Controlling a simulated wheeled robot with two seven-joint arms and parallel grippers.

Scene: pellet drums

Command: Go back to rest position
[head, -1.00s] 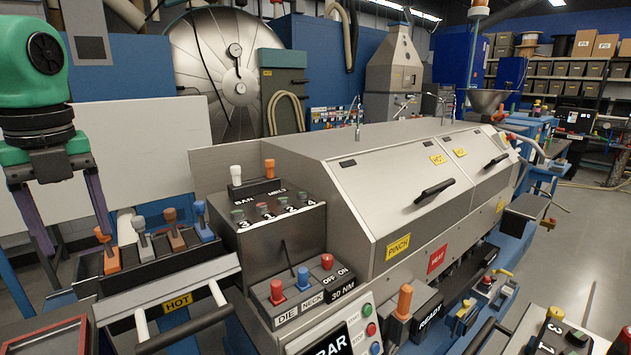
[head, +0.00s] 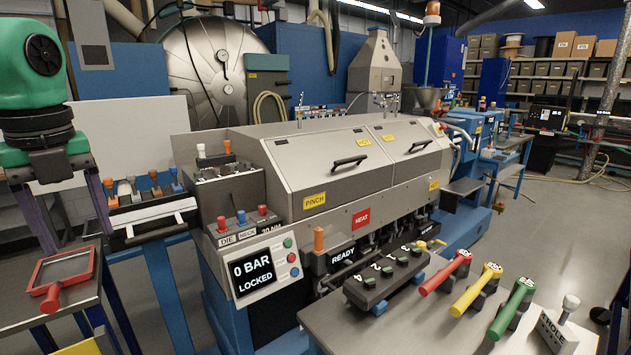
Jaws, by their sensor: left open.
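My left gripper (head: 84,244) hangs at the left of the head view, below my green and black wrist. Its two purple fingers point down and stand wide apart with nothing between them. In the picture it overlaps the rack of coloured handles (head: 148,212); I see no contact. The fingertips are hard to make out against the stand and floor behind. My right gripper is not in the head view.
The grey machine (head: 232,146) fills the middle; its screen (head: 251,272) reads "0 BAR LOCKED". A table (head: 420,335) with red, yellow and green handles is at front right. A red-framed tray (head: 66,268) lies at left. Open floor (head: 560,225) shows at right.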

